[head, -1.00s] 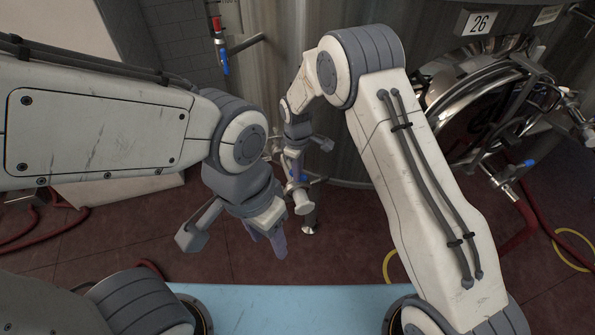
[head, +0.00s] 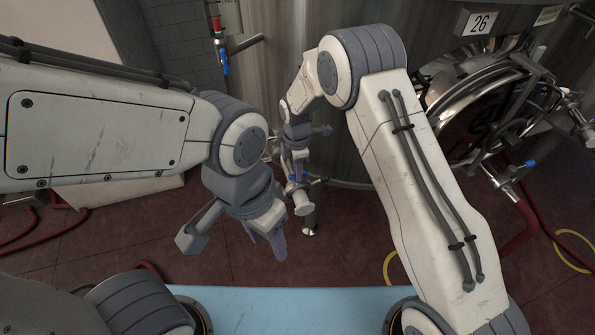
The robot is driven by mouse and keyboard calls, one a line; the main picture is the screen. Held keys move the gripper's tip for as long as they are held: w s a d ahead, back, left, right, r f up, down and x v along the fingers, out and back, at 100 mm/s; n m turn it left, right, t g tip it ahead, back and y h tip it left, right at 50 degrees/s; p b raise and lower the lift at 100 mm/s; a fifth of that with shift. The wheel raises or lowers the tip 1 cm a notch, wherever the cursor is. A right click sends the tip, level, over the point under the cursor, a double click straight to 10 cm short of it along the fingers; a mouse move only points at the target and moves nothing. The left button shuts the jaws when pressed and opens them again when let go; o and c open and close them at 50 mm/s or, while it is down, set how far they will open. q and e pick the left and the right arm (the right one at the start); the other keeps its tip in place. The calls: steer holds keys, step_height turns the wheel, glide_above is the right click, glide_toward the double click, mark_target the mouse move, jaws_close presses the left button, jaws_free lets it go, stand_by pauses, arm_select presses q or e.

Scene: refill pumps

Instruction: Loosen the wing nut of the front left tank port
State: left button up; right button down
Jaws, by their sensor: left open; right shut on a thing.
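The front left tank port (head: 302,203) is a short metal fitting with a round pale end, low in front of the steel tank. A blue handle shows just above it. My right gripper (head: 297,168) reaches down to the fitting from above and is shut on a small part there. That part looks to be the wing nut, but the fingers hide it. My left gripper (head: 266,243) is open and empty, pointing down, lower and to the left of the port, apart from it.
The steel tank (head: 265,90) fills the back, with a round hatch (head: 480,95) at the right. A valve with a blue handle (head: 222,55) hangs at upper left. Red hoses (head: 45,235) lie on the dark red floor. A light blue surface (head: 300,305) is at the bottom.

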steer(key=shift+n, duration=0.3)
steer(key=c, duration=0.9)
jaws_free()
steer(key=shift+a+r+b, duration=0.1)
steer(key=shift+r+b, duration=0.7)
steer(key=shift+r, duration=4.5)
steer(key=shift+s, duration=0.1)
